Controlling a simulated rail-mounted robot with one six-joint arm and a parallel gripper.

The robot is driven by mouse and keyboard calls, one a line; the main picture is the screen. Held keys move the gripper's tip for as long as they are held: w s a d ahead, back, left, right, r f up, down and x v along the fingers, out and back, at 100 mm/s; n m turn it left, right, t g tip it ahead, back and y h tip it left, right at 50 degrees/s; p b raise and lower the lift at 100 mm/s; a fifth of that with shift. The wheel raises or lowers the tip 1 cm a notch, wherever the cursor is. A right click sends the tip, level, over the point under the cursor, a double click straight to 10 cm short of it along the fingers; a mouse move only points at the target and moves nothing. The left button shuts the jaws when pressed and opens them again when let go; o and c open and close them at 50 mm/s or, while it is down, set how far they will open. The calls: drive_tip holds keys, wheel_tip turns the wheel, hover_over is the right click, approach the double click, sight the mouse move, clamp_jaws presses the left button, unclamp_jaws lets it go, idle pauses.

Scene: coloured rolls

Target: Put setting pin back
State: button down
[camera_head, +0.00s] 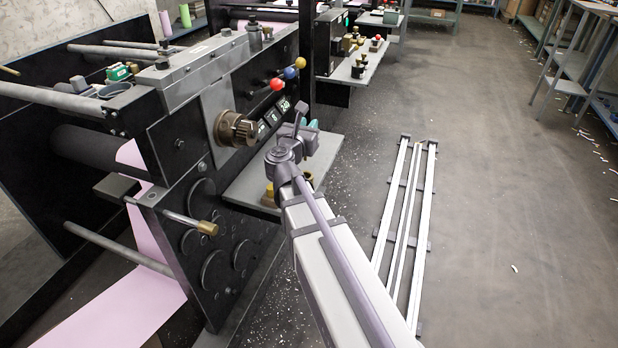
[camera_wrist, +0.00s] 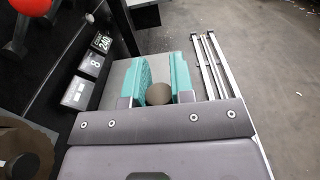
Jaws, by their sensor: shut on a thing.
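My gripper (camera_head: 309,124) is at the end of the arm, above the grey shelf (camera_head: 245,182) on the side of the near machine. In the wrist view its two teal fingers (camera_wrist: 159,82) are closed around a round, dark brownish end, which looks like the setting pin (camera_wrist: 159,94). The rest of the pin is hidden by the gripper. The shelf also shows below the fingers in the wrist view (camera_wrist: 119,75). Brass-coloured pieces (camera_head: 270,192) stand on the shelf, partly hidden by my arm in the head view.
The machine's black side plate (camera_head: 180,145) carries a large brass knob (camera_head: 235,128), small number displays (camera_head: 272,118), and levers with red (camera_head: 277,84), blue and yellow balls close to my gripper. A white rail frame (camera_head: 408,205) lies on the floor at right. Open floor lies beyond it.

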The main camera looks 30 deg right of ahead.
wheel_tip(320, 180, down, 10)
drive_tip(key=b, duration=0.9)
drive_tip(key=shift+a+f+b, duration=0.1)
drive_tip(key=shift+f+b, duration=0.05)
drive_tip(key=shift+b, duration=0.2)
drive_tip(key=shift+r+p, duration=0.3)
drive_tip(key=shift+f, duration=0.15)
drive_tip(key=c, duration=1.4)
unclamp_jaws()
drive_tip(key=shift+f, duration=0.1)
drive_tip(key=shift+c, duration=0.2)
drive_tip(key=o, duration=0.5)
drive_tip(key=shift+c, duration=0.2)
